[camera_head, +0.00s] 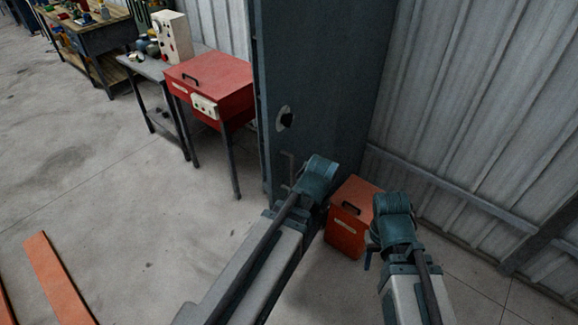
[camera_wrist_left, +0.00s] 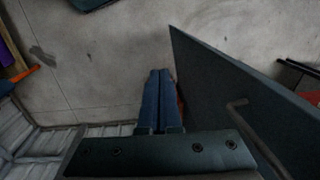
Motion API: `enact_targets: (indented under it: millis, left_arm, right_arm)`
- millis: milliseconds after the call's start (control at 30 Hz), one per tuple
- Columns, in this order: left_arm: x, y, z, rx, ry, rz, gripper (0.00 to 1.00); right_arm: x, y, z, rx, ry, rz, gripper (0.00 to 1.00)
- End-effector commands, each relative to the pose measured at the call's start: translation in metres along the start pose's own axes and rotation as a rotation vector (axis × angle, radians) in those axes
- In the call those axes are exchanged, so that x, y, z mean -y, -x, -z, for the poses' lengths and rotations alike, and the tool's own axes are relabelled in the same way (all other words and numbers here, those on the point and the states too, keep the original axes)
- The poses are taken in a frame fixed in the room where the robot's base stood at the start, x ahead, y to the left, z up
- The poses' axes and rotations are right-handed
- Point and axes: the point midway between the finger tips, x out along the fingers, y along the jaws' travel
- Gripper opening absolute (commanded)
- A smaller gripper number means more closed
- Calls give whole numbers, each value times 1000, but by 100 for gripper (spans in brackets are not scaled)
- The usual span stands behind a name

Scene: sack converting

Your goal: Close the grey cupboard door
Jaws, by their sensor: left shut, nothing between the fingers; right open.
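The grey cupboard door (camera_head: 325,75) is a tall dark blue-grey panel in the middle of the head view, with a round pale plate and black knob (camera_head: 286,118). A thin bent rod (camera_head: 289,165) shows low near its left edge. In the left wrist view a dark panel (camera_wrist_left: 235,85) stands upright at the right, with a bent rod handle (camera_wrist_left: 245,125). How far the door stands open is unclear. My left gripper (camera_wrist_left: 158,82) is shut and empty, beside the panel and apart from it. My right gripper (camera_head: 371,256) is open, right of the orange box.
An orange box (camera_head: 345,232) stands on the floor at the door's foot, between my arms. A red cabinet on legs (camera_head: 215,80) and a workbench (camera_head: 100,40) stand at the left. Orange strips (camera_head: 58,280) lie on the floor. A corrugated wall (camera_head: 470,110) closes the right side.

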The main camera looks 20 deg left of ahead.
Motion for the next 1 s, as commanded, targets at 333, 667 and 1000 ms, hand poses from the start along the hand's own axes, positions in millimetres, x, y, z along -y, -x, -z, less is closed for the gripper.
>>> enact_targets:
  millis: [333, 667, 1000]
  left_arm:
    - [41, 52, 45, 192, -712, 280, 0]
    - [38, 89, 82, 504, -1311, 460, 0]
    - [37, 95, 86, 569, -1402, 478, 0]
  right_arm:
    - [-4, 37, -2, 0, -1, 0, 50]
    - [-3, 36, -2, 0, -1, 0, 50]
    - [-3, 35, -2, 0, -1, 0, 50]
